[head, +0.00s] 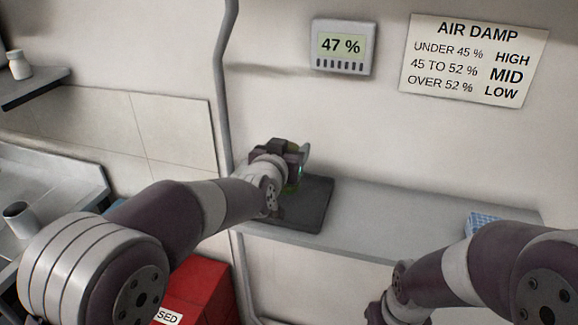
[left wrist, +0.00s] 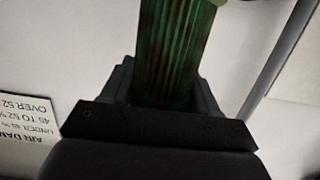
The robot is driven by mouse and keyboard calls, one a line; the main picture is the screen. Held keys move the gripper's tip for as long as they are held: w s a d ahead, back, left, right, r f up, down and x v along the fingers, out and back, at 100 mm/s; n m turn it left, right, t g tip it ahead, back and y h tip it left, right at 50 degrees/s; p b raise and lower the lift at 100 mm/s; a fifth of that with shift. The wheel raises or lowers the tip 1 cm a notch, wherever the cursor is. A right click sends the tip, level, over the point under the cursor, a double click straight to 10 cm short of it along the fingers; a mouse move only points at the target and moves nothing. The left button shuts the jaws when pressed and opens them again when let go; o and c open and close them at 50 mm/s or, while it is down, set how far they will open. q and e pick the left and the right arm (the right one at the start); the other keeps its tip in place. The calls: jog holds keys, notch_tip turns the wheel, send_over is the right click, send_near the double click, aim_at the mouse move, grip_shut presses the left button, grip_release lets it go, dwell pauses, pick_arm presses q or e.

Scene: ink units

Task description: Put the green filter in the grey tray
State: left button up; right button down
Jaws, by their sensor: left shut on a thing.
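The green filter (left wrist: 172,50) is a ribbed green piece. In the left wrist view it stands between the fingers of my left gripper (left wrist: 170,85), which is shut on it. In the head view the left gripper (head: 292,160) is above the shelf, and only slivers of the green filter (head: 291,188) show; the gripper hides the rest. A dark grey, flat, tray-like piece (head: 312,208) lies on the shelf below the gripper. I cannot tell whether the filter touches it. My right arm comes in at the lower right; its fingertips are out of the picture.
The pale shelf (head: 375,223) is clear to the right up to a blue checked object (head: 482,222). A grey pipe (head: 222,90) runs up the wall beside the left forearm. A red box (head: 205,290) is below. A meter (head: 342,47) reads 47 %, beside an air damp sign (head: 474,60).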

pick_arm(q)
jog(key=shift+s+a+f, duration=0.1)
jog(key=shift+s+f, duration=0.1)
jog(key=shift+f, duration=0.35)
jog(key=shift+s+f, duration=0.15)
jog(key=shift+f, duration=0.35)
jog(key=shift+w+f, duration=0.25)
jog(key=shift+f, duration=0.15)
jog(key=o, duration=1.5)
jog(key=shift+s, duration=0.1)
jog(key=shift+s+r, duration=0.2)
jog(key=shift+r, duration=0.05)
jog(key=b+v, duration=0.1)
jog(key=v, duration=1)
jog(key=shift+s+a, duration=0.1)
jog(key=shift+s, duration=0.2)
